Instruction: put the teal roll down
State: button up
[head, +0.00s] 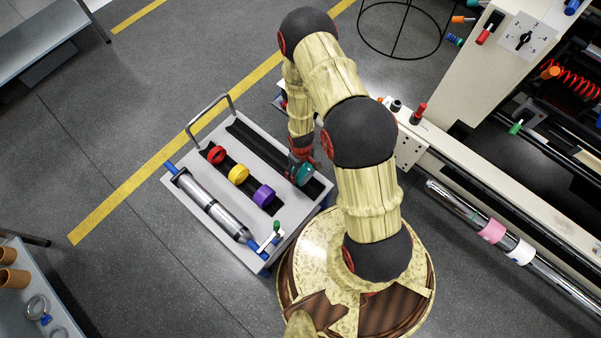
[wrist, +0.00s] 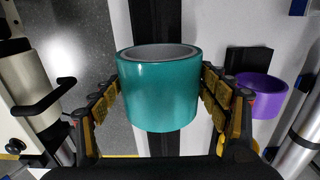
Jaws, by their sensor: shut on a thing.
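The teal roll (wrist: 158,92) fills the middle of the wrist view, between the two fingers of my gripper (wrist: 160,100), which is shut on its sides. In the head view the teal roll (head: 304,174) shows at the end of my arm, over the right side of the grey cart (head: 218,220), near a black groove (head: 258,146). Part of the roll is hidden by my gripper (head: 299,163) there. I cannot tell from these frames whether the roll touches the cart or hangs just above it.
A red roll (head: 216,154), a yellow roll (head: 238,174) and a purple roll (head: 264,195) sit in a row along the cart's middle groove. A metal roller (head: 211,207) lies along the cart's left side. A long machine with a shiny roller (head: 457,204) stands to the right.

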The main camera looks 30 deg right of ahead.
jog(key=shift+w+f, duration=0.25)
jog(key=shift+f, duration=0.05)
notch_tip(320, 180, down, 3)
jog(key=shift+f+b, duration=0.1)
jog(key=shift+b, duration=1)
jog(key=shift+c, duration=0.5)
jog(key=o, duration=1.3)
jog(key=shift+c, duration=0.2)
